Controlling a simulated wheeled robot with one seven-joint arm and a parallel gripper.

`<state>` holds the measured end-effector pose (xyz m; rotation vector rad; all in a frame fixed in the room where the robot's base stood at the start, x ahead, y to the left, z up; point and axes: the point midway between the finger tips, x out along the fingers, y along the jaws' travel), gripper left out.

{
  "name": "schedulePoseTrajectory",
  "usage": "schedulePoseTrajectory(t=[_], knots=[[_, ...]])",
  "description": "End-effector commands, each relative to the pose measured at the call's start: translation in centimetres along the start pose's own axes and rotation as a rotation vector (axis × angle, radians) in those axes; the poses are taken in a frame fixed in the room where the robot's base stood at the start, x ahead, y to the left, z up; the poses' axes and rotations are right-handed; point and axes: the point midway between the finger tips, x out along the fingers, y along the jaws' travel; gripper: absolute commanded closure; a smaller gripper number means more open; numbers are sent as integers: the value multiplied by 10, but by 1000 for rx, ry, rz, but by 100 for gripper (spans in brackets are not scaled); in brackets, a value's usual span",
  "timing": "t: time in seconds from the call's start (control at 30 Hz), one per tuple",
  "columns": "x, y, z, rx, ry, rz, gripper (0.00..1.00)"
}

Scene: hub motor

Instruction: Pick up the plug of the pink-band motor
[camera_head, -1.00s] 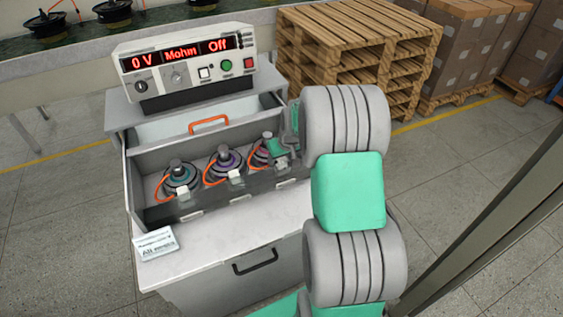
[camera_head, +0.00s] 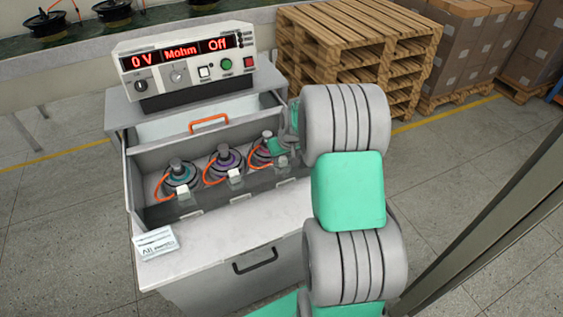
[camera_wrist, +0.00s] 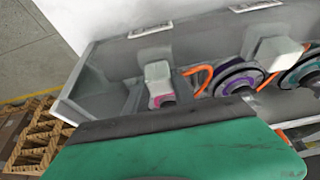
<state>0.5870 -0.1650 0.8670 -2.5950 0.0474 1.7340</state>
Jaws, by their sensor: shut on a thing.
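The pink-band motor (camera_head: 267,134) is the rightmost of three in the grey box. Its pink part (camera_wrist: 164,101) also shows in the wrist view, mostly covered. My gripper (camera_head: 276,147) is over its front side, shut on the plug, which its jaws hide in both views. In the wrist view the green gripper body fills the bottom, and its fingertips do not show clearly. A grey block (camera_wrist: 158,76) stands just beyond the gripper's dark edge. The purple-band motor (camera_head: 222,158) and teal-band motor (camera_head: 179,174) stand to the left, each with a pale block in front.
Orange cables (camera_head: 162,187) loop beside the motors. The box's front wall (camera_head: 214,204) is close below the gripper. A tester (camera_head: 186,66) showing 0 V and Off stands behind. A white card (camera_head: 156,243) lies on the cabinet top. Pallets (camera_head: 355,50) stand behind right.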

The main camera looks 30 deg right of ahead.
Motion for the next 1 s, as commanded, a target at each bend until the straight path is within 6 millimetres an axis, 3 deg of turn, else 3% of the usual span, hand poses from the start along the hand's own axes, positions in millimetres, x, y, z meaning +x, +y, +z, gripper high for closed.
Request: schedulePoseTrajectory(t=[0.27, 0.7, 1.0], knots=[[-7, 0, -4, 0, 3, 1, 100], [-89, 0, -38, 0, 4, 1, 100], [-104, 0, -43, 0, 1, 0, 100]])
